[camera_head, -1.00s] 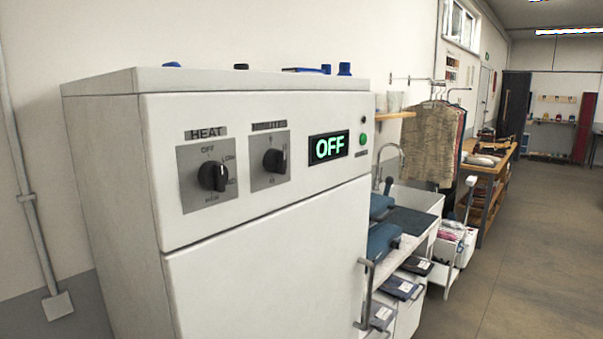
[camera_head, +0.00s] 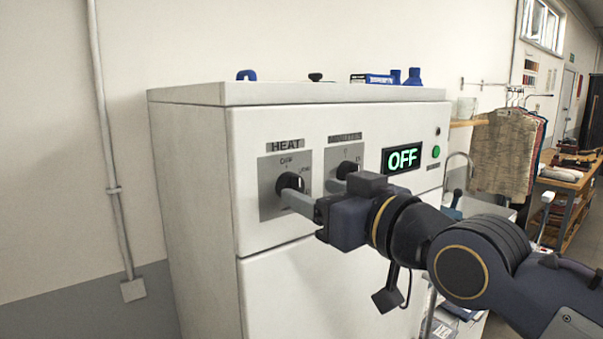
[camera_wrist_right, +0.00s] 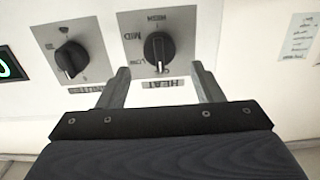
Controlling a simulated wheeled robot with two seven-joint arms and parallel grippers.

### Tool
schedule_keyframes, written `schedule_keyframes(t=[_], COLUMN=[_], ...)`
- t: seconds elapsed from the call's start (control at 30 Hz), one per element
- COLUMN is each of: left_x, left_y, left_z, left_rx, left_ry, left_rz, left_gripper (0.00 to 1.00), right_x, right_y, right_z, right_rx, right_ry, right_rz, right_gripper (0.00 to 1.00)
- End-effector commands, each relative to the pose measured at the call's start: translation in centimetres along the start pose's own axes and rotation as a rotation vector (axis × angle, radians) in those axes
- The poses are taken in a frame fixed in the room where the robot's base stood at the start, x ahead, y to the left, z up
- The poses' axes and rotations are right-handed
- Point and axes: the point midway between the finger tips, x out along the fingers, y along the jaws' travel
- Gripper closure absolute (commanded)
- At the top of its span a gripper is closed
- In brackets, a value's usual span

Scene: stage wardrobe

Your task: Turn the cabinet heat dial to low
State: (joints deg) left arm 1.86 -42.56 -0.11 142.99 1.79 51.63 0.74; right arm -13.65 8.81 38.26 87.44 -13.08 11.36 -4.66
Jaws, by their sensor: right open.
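The heat dial (camera_head: 289,183) is a black knob on a grey plate under the HEAT label, on the white cabinet's front (camera_head: 250,160). In the right wrist view the dial (camera_wrist_right: 158,48) appears upside down, with LOW, MID and HIGH marks around it. Its white pointer line faces the HEAT label, at the OFF side. My right gripper (camera_head: 306,189) is open in front of the dial. In the wrist view its two fingers (camera_wrist_right: 160,72) stand to either side of the knob, with gaps; contact does not show. My left gripper is out of view.
A second black knob, the minutes dial (camera_head: 347,169), sits close beside the heat dial. The lit display (camera_head: 402,158) reads OFF in green, left of a green button (camera_head: 435,151). Small blue items (camera_head: 395,77) lie on the cabinet top. A clothes rack (camera_head: 506,150) stands behind at right.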

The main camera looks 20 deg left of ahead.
Motion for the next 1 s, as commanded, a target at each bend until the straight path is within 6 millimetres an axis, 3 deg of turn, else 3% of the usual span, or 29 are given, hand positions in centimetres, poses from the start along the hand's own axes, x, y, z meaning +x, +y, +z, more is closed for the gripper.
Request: schedule_keyframes(t=[0.3,0.7,1.0], left_x=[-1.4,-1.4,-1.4], left_y=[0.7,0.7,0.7], left_z=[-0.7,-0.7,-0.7], left_rx=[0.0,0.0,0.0], left_ry=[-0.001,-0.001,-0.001], left_rz=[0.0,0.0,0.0], left_gripper=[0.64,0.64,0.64], right_x=[3.8,4.3,4.3], right_y=[-0.1,0.0,0.0], right_z=[0.0,0.1,0.1], right_rx=[0.001,-0.001,-0.001], right_ry=[-0.001,-0.001,-0.002], right_rz=[-0.002,0.002,0.002], right_gripper=[0.4,0.41,0.8])
